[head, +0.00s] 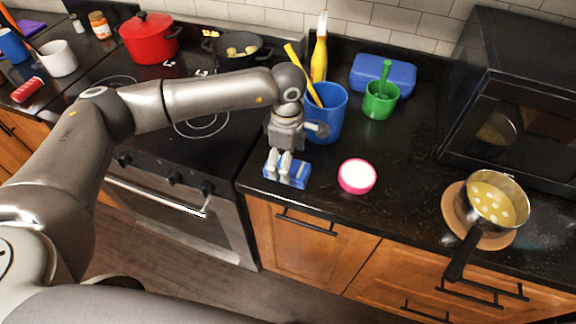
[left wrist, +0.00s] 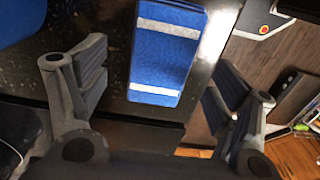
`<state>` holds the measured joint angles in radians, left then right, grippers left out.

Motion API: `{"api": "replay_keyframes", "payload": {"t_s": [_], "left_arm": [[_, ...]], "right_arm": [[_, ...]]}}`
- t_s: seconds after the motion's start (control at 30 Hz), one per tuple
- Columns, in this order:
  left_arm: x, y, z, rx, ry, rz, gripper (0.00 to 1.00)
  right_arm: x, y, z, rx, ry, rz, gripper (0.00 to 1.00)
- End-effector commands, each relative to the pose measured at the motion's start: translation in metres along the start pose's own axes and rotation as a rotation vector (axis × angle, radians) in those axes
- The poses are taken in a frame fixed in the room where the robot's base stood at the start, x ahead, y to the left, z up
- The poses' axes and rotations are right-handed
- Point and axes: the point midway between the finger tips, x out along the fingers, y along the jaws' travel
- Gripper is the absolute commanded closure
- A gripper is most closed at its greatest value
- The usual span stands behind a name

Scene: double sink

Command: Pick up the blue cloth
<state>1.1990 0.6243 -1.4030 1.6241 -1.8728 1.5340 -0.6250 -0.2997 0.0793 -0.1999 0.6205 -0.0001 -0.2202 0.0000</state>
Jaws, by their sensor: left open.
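The blue cloth (head: 288,172) lies on the dark counter near its front edge, left of the pink-rimmed bowl. In the left wrist view the cloth (left wrist: 165,55) is blue with pale stripes and shows between the two fingers. My left gripper (head: 278,162) is directly over the cloth in the head view, pointing down. In the left wrist view my left gripper (left wrist: 155,95) has its fingers wide apart, one on either side of the cloth and clear of it. My right gripper is not seen.
A blue cup (head: 325,115) with utensils stands just behind my left gripper. The pink-rimmed bowl (head: 357,176) is close on the right. A pot (head: 490,205) rests on a round board farther right. The stove (head: 190,150) is to the left.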

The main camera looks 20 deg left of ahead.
Motion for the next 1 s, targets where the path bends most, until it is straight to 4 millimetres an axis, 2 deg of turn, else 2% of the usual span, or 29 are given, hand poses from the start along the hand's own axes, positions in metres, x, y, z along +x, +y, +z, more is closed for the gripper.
{"api": "replay_keyframes", "payload": {"t_s": [0.03,0.2,0.5,0.87,0.9,1.0], "left_arm": [[0.003,-0.001,0.002,0.000,0.001,-0.004,0.16],[0.025,-0.001,0.002,-0.001,0.001,-0.002,0.16],[0.032,0.000,0.003,0.000,-0.001,0.001,0.16],[0.031,0.000,0.003,0.000,-0.001,0.001,0.62],[0.031,0.000,0.003,0.000,-0.001,0.002,0.65],[0.031,0.000,0.003,0.000,-0.001,0.002,0.65]], "right_arm": [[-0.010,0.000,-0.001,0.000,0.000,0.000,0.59],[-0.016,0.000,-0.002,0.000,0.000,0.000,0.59],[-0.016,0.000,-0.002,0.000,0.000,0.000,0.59],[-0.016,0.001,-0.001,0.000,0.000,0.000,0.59],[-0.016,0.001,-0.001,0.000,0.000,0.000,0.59],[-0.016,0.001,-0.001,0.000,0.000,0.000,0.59]]}}
